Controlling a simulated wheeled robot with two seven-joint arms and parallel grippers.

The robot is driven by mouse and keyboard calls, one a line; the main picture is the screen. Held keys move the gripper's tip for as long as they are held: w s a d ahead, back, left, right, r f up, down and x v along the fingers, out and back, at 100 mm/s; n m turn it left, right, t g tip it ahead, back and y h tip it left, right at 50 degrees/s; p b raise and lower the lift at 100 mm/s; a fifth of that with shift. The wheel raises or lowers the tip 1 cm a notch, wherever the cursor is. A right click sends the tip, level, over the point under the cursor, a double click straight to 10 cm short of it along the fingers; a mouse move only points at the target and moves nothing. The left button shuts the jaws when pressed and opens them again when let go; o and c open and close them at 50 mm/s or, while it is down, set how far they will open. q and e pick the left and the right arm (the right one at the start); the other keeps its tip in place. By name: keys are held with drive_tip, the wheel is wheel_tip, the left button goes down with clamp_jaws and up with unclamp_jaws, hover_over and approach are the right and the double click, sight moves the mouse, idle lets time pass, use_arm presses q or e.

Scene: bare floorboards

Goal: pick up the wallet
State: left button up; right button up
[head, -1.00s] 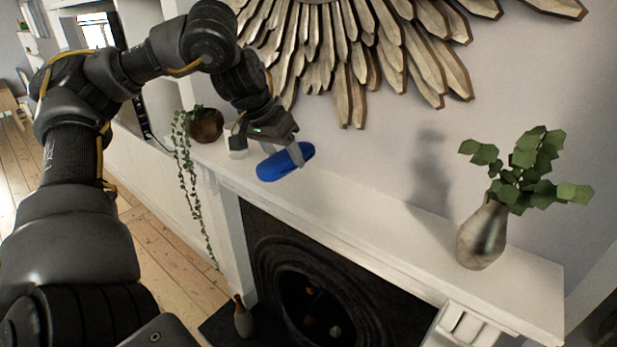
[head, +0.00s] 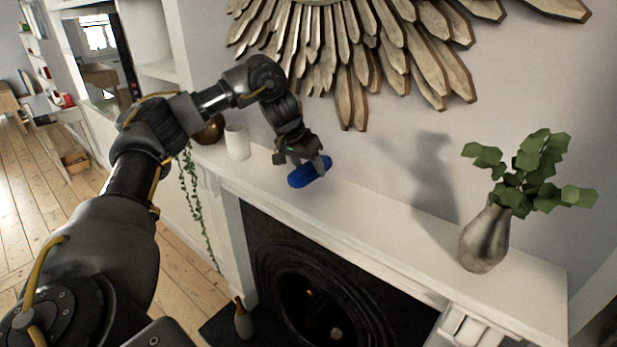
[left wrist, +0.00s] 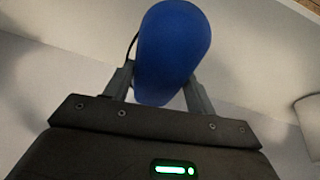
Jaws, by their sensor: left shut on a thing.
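The wallet (head: 309,171) is a blue, rounded, elongated object. My left gripper (head: 318,164) is shut on it, above or close to the white mantel shelf; the head view does not clearly show whether it touches the shelf. In the left wrist view the wallet (left wrist: 172,52) sits between the two fingers of my left gripper (left wrist: 160,80), with its far end sticking out beyond them. My right gripper is not in view.
The mantel (head: 385,228) runs above a dark fireplace (head: 310,285). A white cup (head: 237,142) and a trailing plant (head: 192,200) are left of my gripper. A silver vase (head: 485,240) with leaves stands at the right end. The middle of the mantel is clear.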

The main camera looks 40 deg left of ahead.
use_arm(q)
drive_tip(key=shift+w+f, duration=0.15)
drive_tip(key=shift+f, duration=1.15)
drive_tip(key=shift+a+f, duration=0.1)
drive_tip(key=shift+f, duration=0.35)
drive_tip(key=o, duration=1)
drive_tip(key=shift+f, duration=0.15)
